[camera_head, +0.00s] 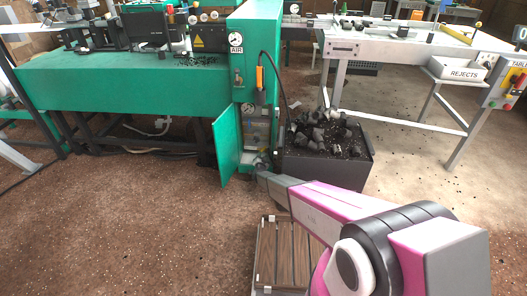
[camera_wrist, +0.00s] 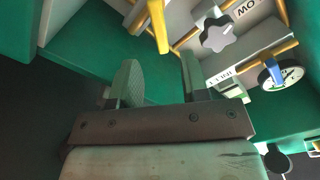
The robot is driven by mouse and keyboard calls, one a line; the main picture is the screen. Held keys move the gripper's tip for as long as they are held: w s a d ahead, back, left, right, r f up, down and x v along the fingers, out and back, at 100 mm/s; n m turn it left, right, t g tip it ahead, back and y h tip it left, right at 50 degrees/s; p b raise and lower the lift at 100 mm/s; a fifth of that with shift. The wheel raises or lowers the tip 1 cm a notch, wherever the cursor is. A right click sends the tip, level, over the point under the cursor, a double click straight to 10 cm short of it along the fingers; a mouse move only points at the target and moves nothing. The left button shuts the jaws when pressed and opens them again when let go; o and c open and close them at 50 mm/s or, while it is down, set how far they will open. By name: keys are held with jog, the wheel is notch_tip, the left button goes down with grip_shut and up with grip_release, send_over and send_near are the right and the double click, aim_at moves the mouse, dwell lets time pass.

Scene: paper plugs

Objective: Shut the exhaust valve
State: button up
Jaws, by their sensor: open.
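The green cabinet (camera_head: 238,75) marked AIR has an open door (camera_head: 227,148) low down, and my arm reaches to that opening. My gripper (camera_head: 262,168) is small and partly hidden there. In the wrist view my gripper (camera_wrist: 158,82) is open, with nothing seen between its fingers. Beyond the fingers are a grey lobed knob (camera_wrist: 218,35), a yellow bar (camera_wrist: 157,25) and a blue lever (camera_wrist: 275,70) in front of a round white gauge (camera_wrist: 293,73). The labels are upside down and only partly legible. I cannot tell which part is the exhaust valve.
A dark bin (camera_head: 325,170) heaped with black pieces stands just right of the opening. Yellow pipes (camera_wrist: 248,55) run close to the fittings. A slatted wooden pallet (camera_head: 283,252) lies under my arm. The brown floor (camera_head: 120,230) at left is clear.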

aim_at(263, 150)
jog(key=w, duration=0.7)
jog(key=shift+d, duration=0.1)
grip_shut()
